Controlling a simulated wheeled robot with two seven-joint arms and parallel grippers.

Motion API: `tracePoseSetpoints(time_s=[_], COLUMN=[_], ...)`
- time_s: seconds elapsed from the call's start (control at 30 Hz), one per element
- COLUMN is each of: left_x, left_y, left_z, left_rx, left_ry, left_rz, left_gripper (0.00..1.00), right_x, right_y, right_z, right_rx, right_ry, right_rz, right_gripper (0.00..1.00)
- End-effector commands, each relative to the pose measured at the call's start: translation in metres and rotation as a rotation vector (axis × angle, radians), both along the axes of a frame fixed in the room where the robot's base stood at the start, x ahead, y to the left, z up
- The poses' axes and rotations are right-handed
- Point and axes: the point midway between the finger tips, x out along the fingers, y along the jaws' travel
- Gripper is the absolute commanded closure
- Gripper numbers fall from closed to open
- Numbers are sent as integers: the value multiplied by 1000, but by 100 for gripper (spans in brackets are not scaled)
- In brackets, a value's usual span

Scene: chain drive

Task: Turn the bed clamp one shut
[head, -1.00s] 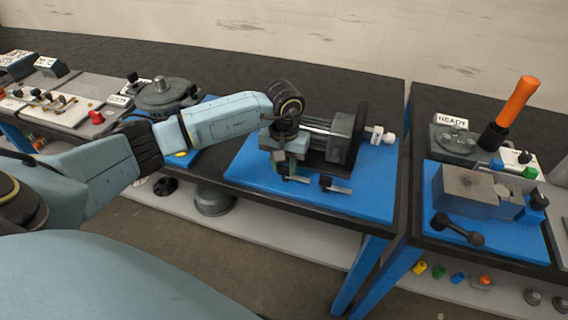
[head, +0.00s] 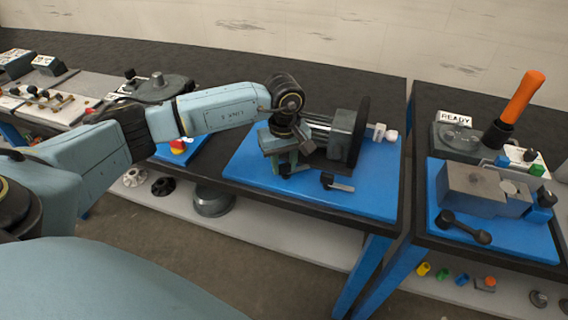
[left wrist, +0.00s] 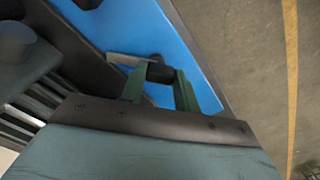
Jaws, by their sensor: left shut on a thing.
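A clamp with a black hub and a short silver lever (head: 299,169) sits at the front of the blue base plate (head: 262,184); I take it as bed clamp one. My left gripper (head: 284,166) points down over it, shut on its black hub. In the left wrist view, the green fingers of the left gripper (left wrist: 158,86) stand on either side of the black hub (left wrist: 157,72), and the silver lever (left wrist: 124,60) sticks out to the left. A second, similar clamp (head: 342,186) stands apart to the right. My right gripper is not in view.
A machine with bright rods and a large black disc (head: 359,132) stands close behind the gripper. A white-knobbed part (head: 391,136) is beyond it. The right table carries a grey block (head: 468,188) and an orange handle (head: 522,98).

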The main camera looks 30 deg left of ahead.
Motion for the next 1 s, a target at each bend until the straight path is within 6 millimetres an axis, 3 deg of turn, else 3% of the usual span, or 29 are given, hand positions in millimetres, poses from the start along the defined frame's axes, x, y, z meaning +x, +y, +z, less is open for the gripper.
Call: tracePoseSetpoints(time_s=[0.6, 1.0], left_x=[-1, 0], left_y=[-2, -3], left_z=[0, 1], left_rx=[1, 1], left_ry=[-1, -1], left_rz=[574, 824], left_gripper=[92, 92], right_x=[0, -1], right_y=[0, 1], right_z=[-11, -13], right_rx=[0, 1], right_ry=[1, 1], right_rz=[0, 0], right_gripper=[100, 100])
